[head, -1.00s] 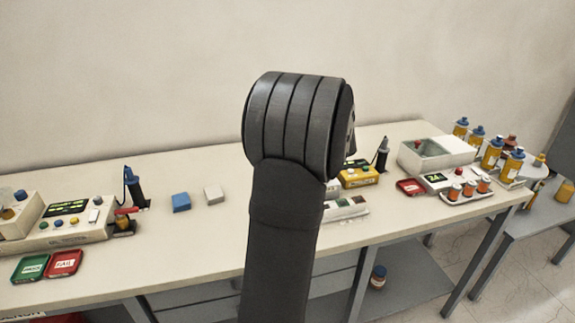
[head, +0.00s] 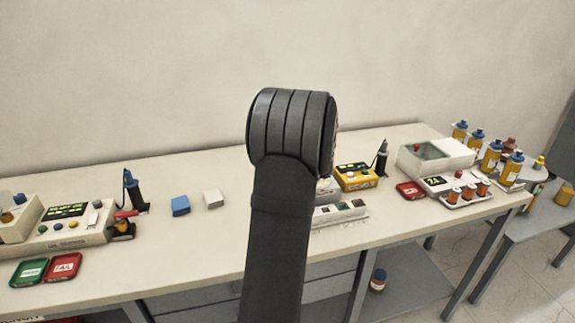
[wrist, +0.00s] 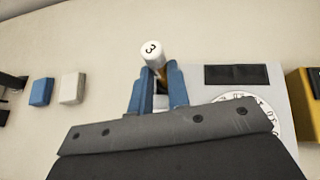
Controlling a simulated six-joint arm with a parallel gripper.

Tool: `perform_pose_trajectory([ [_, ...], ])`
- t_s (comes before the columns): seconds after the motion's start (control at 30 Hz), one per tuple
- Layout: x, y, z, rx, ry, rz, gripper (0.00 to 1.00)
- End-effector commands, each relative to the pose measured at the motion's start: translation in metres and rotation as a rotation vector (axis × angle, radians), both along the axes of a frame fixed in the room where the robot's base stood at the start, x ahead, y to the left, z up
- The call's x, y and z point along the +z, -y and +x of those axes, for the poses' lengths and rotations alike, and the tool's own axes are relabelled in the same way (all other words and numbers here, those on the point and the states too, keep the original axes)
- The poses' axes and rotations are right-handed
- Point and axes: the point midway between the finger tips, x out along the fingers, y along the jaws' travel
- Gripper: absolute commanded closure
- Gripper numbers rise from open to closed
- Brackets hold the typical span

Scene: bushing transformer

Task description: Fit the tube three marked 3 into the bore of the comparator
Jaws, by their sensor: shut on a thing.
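My gripper (wrist: 159,76) is shut on tube three (wrist: 152,52), seen in the wrist view. The tube has a white cap marked 3 and an amber body between the blue fingers; its lower end is hidden. A pale grey device with a dark window and a numbered dial (wrist: 283,83), which looks like the comparator, lies to the right of the gripper. The gripper covers part of it, and I cannot see its bore. In the head view my arm hides the gripper and tube, and only a small part of that device (head: 328,188) shows beside the arm.
A yellow instrument (head: 357,177) stands just right of the grey device, with a white strip holding coloured squares (head: 340,212) in front. A blue block (head: 180,205) and a white block (head: 213,198) sit left of my arm. Bare bench lies around the blocks.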

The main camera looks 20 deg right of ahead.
Motion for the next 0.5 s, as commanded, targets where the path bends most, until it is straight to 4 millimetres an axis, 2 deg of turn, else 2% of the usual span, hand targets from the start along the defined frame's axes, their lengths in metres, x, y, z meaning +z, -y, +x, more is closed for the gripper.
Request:
perform_pose_trajectory([
  [0.43,-0.0113,-0.0001,-0.0002,0.0,0.0,0.0,1.0],
  [0.47,-0.0113,-0.0001,-0.0002,0.0,0.0,0.0,0.82],
  [0.5,-0.0113,-0.0001,-0.0002,0.0,0.0,0.0,0.74],
])
